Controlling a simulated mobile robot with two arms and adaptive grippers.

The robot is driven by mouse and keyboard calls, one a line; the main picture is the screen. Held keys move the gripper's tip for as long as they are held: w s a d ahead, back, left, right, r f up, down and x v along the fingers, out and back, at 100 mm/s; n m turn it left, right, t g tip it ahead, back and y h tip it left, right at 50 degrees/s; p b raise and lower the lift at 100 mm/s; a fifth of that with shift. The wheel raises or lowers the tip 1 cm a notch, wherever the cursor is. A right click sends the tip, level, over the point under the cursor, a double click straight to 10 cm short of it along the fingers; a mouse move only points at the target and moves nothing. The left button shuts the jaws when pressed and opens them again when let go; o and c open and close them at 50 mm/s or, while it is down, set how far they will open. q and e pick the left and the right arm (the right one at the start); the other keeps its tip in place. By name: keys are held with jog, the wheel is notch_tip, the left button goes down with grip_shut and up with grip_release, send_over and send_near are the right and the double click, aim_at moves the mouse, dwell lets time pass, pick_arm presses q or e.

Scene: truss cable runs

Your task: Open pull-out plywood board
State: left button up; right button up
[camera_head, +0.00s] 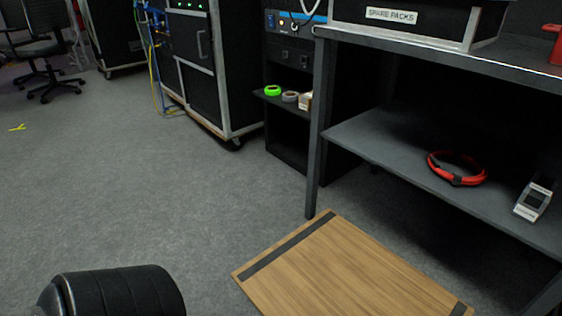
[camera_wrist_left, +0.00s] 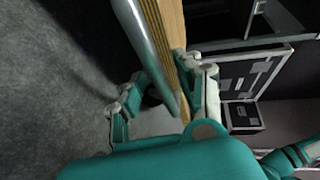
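The plywood board (camera_head: 345,270) is in the lower part of the head view, flat and low in front of the dark bench. It has black strips near its ends. In the left wrist view its wooden edge (camera_wrist_left: 168,20) runs down the middle, with a round metal bar (camera_wrist_left: 143,40) alongside. My left gripper (camera_wrist_left: 168,80) has teal fingers spread apart on either side of the bar and board edge. I cannot tell if either finger touches. The left gripper is out of the head view. My right gripper is in neither view.
The bench has a lower shelf (camera_head: 400,155) holding a red cable coil (camera_head: 457,168) and a small grey-white device (camera_head: 533,199). A bench leg (camera_head: 318,130) stands behind the board's far corner. A black rack case (camera_head: 212,70) is farther back. Grey carpet (camera_head: 130,170) is clear at the left.

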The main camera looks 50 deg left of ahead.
pick_arm(q)
jog(key=v, duration=1.2)
dwell(0.5)
